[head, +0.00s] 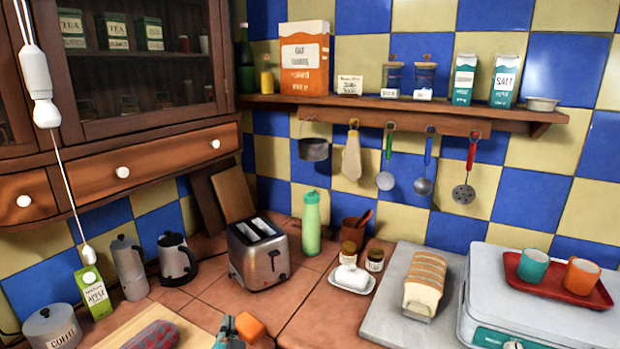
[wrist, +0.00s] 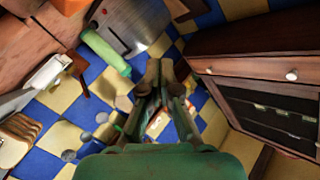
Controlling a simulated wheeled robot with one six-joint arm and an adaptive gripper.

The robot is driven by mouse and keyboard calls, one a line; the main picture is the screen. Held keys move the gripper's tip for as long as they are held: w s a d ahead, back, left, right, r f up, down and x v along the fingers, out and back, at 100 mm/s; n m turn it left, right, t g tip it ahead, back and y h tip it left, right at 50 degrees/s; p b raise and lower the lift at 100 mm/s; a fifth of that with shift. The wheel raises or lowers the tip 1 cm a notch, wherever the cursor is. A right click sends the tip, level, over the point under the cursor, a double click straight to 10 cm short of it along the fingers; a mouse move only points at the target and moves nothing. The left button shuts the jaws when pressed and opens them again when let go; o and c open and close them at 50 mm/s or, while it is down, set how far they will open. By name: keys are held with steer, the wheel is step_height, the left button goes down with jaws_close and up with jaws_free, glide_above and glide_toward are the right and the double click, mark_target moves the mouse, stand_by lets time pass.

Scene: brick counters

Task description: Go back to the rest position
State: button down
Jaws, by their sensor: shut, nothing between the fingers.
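My gripper (wrist: 160,88) shows in the wrist view with its dark green fingers drawn together and nothing held between them. No task object is named. In the wrist view the scene is tilted; the toaster (wrist: 135,22) and green bottle (wrist: 105,52) lie at the upper left, apart from the fingers. In the head view I cannot clearly make out my gripper. A teal and orange shape shows at the bottom edge, cut off by the frame, and I cannot tell what it is.
A wall shelf (head: 400,105) has hanging utensils. A wooden cabinet (head: 150,160) overhangs the left.

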steer(key=s+d+f+n+g, duration=0.1)
steer(key=s+d+f+n, duration=0.1)
steer(key=s+d+f, duration=0.9)
steer(key=s+d+f+n, duration=0.2)
steer(key=s+d+f, duration=0.7)
steer(key=d, duration=0.4)
steer(key=s+d+r+h, duration=0.1)
steer(key=s+d, duration=0.3)
steer(key=s, duration=0.4)
steer(key=s+d+h, duration=0.1)
steer(key=s+d, duration=0.3)
steer(key=s, duration=0.4)
steer(key=s+d+r+h, duration=0.1)
steer(key=s+d+r, duration=0.1)
steer(key=s+r, duration=0.2)
steer(key=s+d+r+h, duration=0.1)
steer(key=s+r, duration=0.3)
steer(key=s, duration=0.5)
steer(key=shift+s+d+g, duration=0.3)
steer(key=shift+d, duration=0.3)
